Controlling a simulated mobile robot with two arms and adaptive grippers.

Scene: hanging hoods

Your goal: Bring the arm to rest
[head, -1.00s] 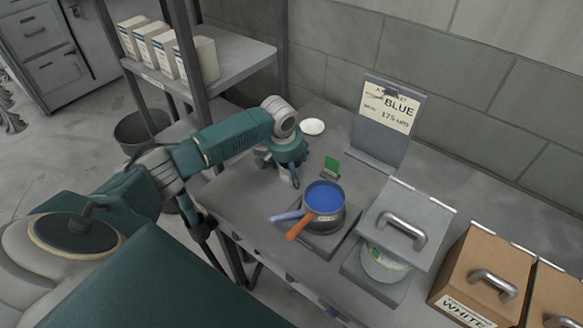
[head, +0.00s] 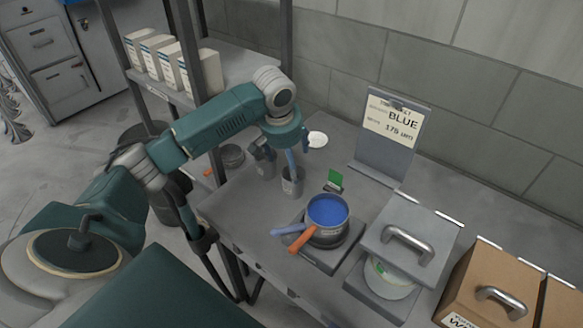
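My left arm reaches in from the left, over the back-left part of the bench (head: 235,212). My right gripper is not in view.
A grey hood (head: 408,240) and a brown hood (head: 490,285) stand to the right. A BLUE sign (head: 393,122) stands behind. A shelf post (head: 285,50) rises behind my arm.

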